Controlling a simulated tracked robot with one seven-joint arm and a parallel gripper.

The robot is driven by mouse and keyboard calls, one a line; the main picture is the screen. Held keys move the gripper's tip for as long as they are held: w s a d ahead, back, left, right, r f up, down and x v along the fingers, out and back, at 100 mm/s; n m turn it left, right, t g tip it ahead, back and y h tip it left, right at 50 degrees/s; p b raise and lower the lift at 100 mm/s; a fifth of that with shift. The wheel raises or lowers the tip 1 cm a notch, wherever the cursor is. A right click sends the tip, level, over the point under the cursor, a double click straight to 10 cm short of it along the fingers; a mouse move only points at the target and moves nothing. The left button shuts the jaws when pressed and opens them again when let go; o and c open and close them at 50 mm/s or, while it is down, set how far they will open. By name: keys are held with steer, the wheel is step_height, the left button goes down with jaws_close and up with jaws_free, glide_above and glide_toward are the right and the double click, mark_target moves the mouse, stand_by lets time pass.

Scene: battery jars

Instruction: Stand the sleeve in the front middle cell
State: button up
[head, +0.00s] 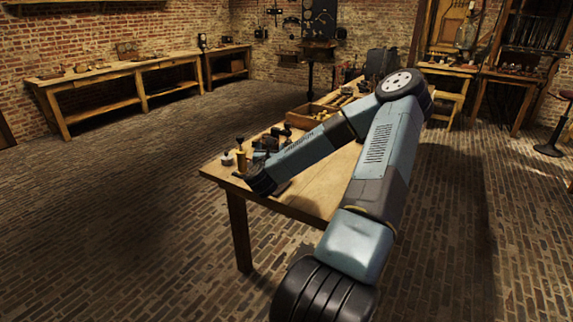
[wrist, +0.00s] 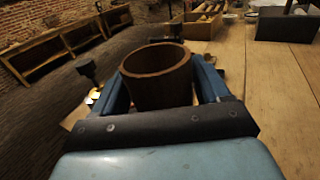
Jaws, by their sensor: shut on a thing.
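The sleeve (wrist: 157,88) is a brown, open-topped round tube, seen in the wrist view between the blue fingers of my gripper (wrist: 158,68). The gripper is shut on it, with one finger on either side. The lower end of the sleeve is hidden by the gripper body. In the head view my gripper (head: 264,152) is over the near left end of the workbench, among small dark items, and the sleeve cannot be made out there. The cells are not clearly visible in either view; the sleeve and gripper may cover them.
The workbench (head: 318,190) has bare wood to the right of the gripper. A wooden tray (head: 300,122) stands farther back, also in the wrist view (wrist: 203,27). A brass post (head: 241,158) stands near the left edge. A dark box (wrist: 288,24) is at the wrist view's upper right.

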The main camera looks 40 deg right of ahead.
steer(key=d+f, duration=0.3)
steer(key=d, duration=0.1)
steer(key=d+f, duration=0.3)
steer(key=d, duration=0.1)
steer(key=d+f, duration=0.3)
steer(key=d, duration=0.1)
steer(key=shift+w+d+f, duration=0.15)
steer(key=shift+d+f, duration=0.05)
steer(key=shift+d, duration=0.2)
steer(key=shift+d+f, duration=0.1)
steer(key=shift+f, duration=1.55)
steer(key=o, duration=1)
